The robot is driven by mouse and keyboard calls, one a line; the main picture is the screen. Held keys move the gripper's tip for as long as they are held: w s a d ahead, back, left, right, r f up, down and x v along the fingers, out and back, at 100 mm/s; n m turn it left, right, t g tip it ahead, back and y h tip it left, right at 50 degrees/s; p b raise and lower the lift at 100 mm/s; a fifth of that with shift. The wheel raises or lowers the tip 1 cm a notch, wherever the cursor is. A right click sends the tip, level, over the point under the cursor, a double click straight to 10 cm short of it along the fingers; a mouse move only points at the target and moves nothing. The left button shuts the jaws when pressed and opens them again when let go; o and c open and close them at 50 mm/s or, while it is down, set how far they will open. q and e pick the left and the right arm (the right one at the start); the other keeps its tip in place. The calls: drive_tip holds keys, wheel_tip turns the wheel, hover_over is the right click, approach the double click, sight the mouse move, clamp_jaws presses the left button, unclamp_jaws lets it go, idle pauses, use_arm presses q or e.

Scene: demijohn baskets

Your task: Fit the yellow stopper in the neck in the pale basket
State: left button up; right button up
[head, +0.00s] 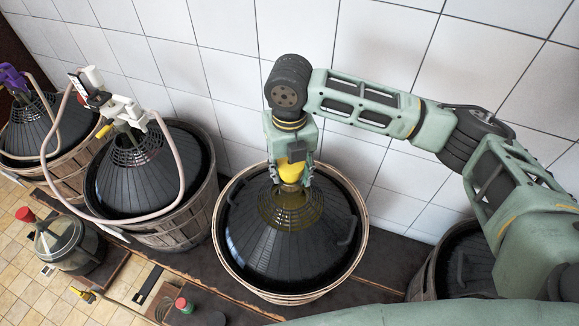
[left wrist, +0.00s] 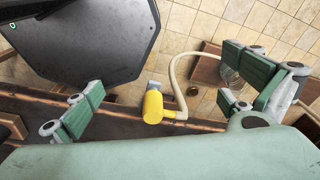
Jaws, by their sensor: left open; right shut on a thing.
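The pale basket (head: 222,252) stands at the middle of the head view and holds a large demijohn under a dark ribbed cover (head: 265,250). My right gripper (head: 291,180) points down over its neck, shut on the yellow stopper (head: 290,167). The stopper is right at the neck, roughly in line with it. The fingers hide most of the neck, and I cannot tell how deep the stopper sits. My left gripper (left wrist: 163,100) shows only in the left wrist view, with its fingers wide apart and nothing gripped.
Left of the pale basket stands another basket (head: 173,232) with a white pump fitting (head: 124,110) and hose. A further basket (head: 68,172) is at far left. A glass jar (head: 68,243) stands in front. The tiled wall is close behind. A yellow-headed object (left wrist: 153,106) shows between my left fingers.

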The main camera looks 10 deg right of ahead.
drive_tip(key=shift+f, duration=0.6)
drive_tip(key=o, duration=1.2)
drive_tip(key=shift+r, duration=0.15)
wheel_tip(320, 180, up, 12)
drive_tip(key=shift+a+f, duration=0.1)
drive_tip(key=shift+f, duration=0.1)
